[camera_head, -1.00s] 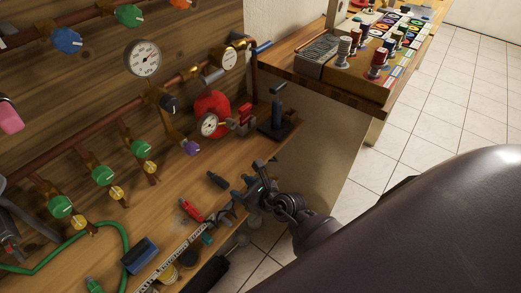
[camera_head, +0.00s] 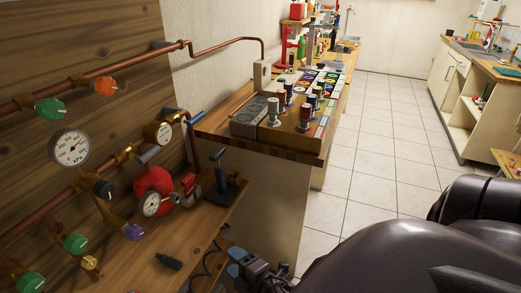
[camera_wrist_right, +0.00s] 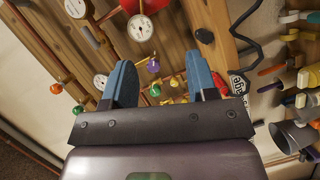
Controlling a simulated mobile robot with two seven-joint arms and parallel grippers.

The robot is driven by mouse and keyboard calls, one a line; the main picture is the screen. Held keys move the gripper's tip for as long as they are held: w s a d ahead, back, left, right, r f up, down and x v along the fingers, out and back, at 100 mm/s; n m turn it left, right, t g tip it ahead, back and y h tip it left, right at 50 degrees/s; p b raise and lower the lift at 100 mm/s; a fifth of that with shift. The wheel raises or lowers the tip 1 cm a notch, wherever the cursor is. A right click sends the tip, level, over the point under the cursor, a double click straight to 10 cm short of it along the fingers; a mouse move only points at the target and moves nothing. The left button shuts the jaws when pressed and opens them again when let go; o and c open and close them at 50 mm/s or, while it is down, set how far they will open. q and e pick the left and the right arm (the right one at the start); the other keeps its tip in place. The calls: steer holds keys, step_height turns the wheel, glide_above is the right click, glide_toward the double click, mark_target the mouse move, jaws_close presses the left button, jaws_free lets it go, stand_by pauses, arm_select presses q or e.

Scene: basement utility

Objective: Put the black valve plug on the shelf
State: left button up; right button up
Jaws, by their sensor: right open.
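A small black plug (camera_head: 168,261) lies on its side on the wooden bench shelf below the pipes. I take it for the black valve plug. A small black piece (camera_wrist_right: 205,36) on the wood in the right wrist view looks like the same plug. My right gripper (camera_head: 236,263) is at the bench's front edge, right of the plug and apart from it. In the wrist view my right gripper (camera_wrist_right: 162,72) has its two blue fingers spread, with nothing held between them. My left gripper is not in view.
Copper pipes carry gauges (camera_head: 70,148) and coloured valve knobs (camera_head: 74,243) on the wooden wall. A red round part (camera_head: 153,182) and a black stand (camera_head: 222,185) are behind the plug. A counter (camera_head: 262,144) with bottles stands beyond. Tiled floor is clear at right.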

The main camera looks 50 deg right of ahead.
steer(key=s+f+m+g, duration=0.4)
steer(key=s+m, duration=0.4)
steer(key=m, duration=0.6)
steer(key=shift+s+f+g, duration=0.3)
steer(key=shift+f+g, duration=0.1)
steer(key=shift+f, duration=0.4)
